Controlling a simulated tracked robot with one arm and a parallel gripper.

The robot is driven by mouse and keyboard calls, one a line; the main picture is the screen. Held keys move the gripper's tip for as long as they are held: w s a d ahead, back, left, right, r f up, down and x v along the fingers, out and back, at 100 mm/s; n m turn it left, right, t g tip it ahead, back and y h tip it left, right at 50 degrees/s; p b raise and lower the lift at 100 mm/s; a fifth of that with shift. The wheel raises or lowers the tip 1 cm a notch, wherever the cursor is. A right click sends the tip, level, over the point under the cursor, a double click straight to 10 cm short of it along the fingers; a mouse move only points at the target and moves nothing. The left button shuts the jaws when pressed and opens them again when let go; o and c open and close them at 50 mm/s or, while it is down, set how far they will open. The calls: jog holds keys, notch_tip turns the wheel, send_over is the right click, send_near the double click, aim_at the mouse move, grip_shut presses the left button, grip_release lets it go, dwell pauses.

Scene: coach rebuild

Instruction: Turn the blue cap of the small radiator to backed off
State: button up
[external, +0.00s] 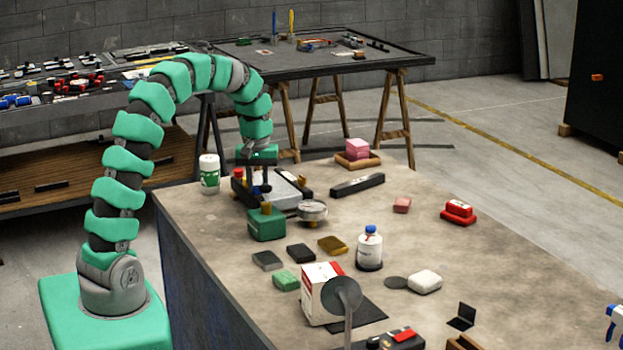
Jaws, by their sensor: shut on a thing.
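The small radiator (287,191) looks like a low grey unit with dark ends, lying near the far left part of the bench. A red cap (239,174) stands at its left end. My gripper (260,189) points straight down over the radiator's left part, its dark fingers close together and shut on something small. That fits the blue cap, but the fingers hide it and I cannot see its blue or its turned position. My teal arm arches over from the left.
A green block with a brass top (266,223) and a round gauge (312,211) stand close in front. A white-green canister (209,174) is at left, a black bar (357,185) at right. A white bottle with a blue top (369,250) stands farther forward. The bench's right side is clearer.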

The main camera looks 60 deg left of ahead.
aim_at(258, 187)
jog(key=shift+w+r, duration=0.1)
jog(key=o, duration=1)
jog(key=shift+r, duration=0.1)
notch_tip(258, 187, up, 13)
jog(key=shift+r, duration=0.2)
